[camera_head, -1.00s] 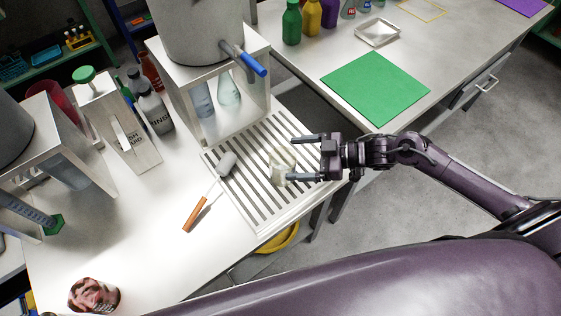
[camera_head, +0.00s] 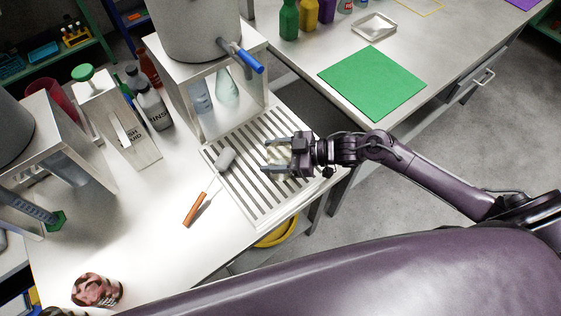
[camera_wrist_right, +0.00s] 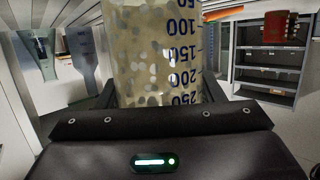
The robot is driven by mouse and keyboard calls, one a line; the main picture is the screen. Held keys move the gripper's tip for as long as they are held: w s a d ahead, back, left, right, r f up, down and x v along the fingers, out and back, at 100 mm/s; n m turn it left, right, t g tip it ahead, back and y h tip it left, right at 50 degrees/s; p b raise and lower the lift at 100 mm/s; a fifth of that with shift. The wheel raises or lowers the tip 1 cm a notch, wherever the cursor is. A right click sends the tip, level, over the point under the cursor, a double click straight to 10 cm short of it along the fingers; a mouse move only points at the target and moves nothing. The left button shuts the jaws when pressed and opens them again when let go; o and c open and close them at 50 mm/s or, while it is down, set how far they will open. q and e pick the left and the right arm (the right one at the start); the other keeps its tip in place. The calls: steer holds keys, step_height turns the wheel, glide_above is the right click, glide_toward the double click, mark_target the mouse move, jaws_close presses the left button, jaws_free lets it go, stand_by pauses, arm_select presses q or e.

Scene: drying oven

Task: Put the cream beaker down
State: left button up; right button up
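The cream beaker (camera_head: 279,155) is a clear vessel with pale, mottled contents. It is over the slatted white rack (camera_head: 258,207), near the rack's right side. My right gripper (camera_head: 277,157) reaches in from the right, with one finger on each side of the beaker and closed against it. In the right wrist view the beaker (camera_wrist_right: 155,55) fills the space between the fingers, with blue volume marks on its wall. The fingers partly hide it, and I cannot tell whether its base touches the rack. My left gripper's fingers do not show.
A brush with an orange handle (camera_head: 195,209) lies at the rack's left edge. A stand with flasks (camera_head: 228,90) is behind the rack. A patterned can (camera_head: 97,290) stands at front left. A green mat (camera_head: 372,83) lies on the right-hand table. The white table between can and brush is clear.

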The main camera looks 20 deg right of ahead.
steer(key=c, duration=0.4)
steer(key=shift+o, duration=0.2)
steer(key=shift+r, duration=0.15)
